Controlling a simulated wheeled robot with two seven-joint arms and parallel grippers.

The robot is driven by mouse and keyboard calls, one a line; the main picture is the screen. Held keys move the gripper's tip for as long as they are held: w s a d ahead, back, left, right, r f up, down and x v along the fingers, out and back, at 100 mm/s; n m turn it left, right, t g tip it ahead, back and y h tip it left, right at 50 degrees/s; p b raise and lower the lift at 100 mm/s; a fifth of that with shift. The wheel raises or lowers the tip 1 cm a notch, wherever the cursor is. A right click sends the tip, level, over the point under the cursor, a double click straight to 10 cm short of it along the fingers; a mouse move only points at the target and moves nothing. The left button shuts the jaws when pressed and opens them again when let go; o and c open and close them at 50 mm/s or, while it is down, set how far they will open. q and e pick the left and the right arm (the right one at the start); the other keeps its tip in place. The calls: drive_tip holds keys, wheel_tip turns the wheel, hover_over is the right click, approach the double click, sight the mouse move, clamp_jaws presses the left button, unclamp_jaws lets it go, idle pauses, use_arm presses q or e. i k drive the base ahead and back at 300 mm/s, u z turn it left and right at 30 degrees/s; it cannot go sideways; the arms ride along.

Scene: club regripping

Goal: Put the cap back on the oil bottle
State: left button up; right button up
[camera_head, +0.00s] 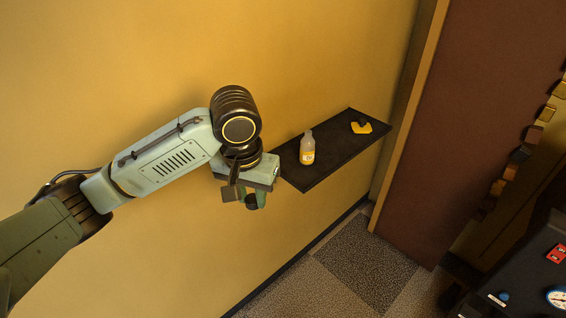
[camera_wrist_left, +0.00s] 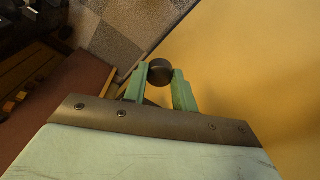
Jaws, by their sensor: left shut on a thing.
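The oil bottle (camera_head: 307,148) stands upright on a dark wall shelf (camera_head: 318,178). It is pale and see-through at the top, with a yellow lower part and a light label. No cap shows on its neck. My left gripper (camera_head: 254,201) is in front of the wall, to the left of the shelf and apart from the bottle. It is shut on a dark round cap (camera_wrist_left: 159,72), held between the green fingertips in the left wrist view. The cap also shows below the fingers in the head view (camera_head: 252,202). My right gripper is not in view.
A yellow item with a dark top (camera_head: 361,126) lies at the shelf's far end. A yellow wall (camera_head: 330,50) runs behind the shelf. A brown door-like panel (camera_head: 470,110) stands at the right. A dark surface with small objects (camera_head: 520,270) is at the lower right.

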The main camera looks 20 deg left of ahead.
sight(307, 147)
drive_tip(key=u, duration=0.5)
drive_tip(key=k, duration=1.1)
drive_tip(key=u, duration=0.15)
drive_tip(key=i, duration=0.35)
drive_tip(key=z, duration=1)
drive_tip(key=i, duration=0.95)
drive_tip(key=u, duration=0.65)
drive_tip(key=i, duration=0.6)
drive_tip(key=u, duration=0.55)
